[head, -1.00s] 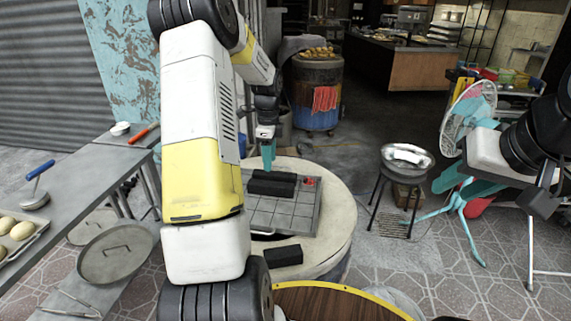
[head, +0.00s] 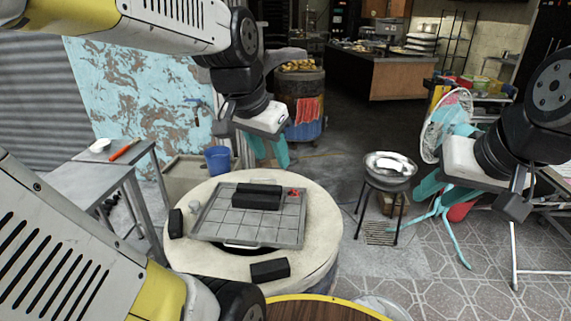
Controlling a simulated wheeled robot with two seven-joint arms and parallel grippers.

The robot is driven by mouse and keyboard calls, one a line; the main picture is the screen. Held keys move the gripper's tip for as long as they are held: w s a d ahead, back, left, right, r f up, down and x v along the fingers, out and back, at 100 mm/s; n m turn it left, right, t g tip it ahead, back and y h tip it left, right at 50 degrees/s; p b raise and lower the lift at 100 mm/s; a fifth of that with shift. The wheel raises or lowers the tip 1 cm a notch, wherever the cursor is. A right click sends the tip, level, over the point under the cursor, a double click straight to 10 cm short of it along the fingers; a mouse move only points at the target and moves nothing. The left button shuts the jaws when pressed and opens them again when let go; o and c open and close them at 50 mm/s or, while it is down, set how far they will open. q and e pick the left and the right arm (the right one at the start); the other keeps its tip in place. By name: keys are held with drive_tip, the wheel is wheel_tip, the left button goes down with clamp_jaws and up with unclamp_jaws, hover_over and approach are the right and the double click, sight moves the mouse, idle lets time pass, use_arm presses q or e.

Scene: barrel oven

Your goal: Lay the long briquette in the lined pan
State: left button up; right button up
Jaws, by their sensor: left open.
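Two black blocks lie side by side on the gridded tray; the front one looks like a long briquette (head: 256,201). Smaller dark blocks lie at the round top's left edge (head: 176,223) and front edge (head: 270,270). A silver, foil-like lined pan (head: 390,165) sits on a black stand to the right, with a bright crumpled lining and no briquette visible in it. My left gripper (head: 268,150) is open and empty, its teal fingers above and behind the tray blocks. My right gripper (head: 444,190) appears open and empty, right of the pan, partly overlapping the teal fan.
The gridded tray (head: 225,230) lies on the cream round oven top (head: 310,240), with a red item at its back right corner. A blue bucket (head: 217,160) stands behind. A grey table (head: 100,180) is at left. A fan (head: 447,120) stands behind my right arm.

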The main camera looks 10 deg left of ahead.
use_arm(q)
drive_tip(key=s+d+n+t+h, duration=0.1)
drive_tip(key=s+d+n, duration=0.1)
drive_tip(key=s, duration=0.3)
drive_tip(key=shift+s+f+n, duration=0.25)
drive_tip(key=shift+s+n, duration=0.15)
drive_tip(key=shift+n, duration=0.3)
idle(0.5)
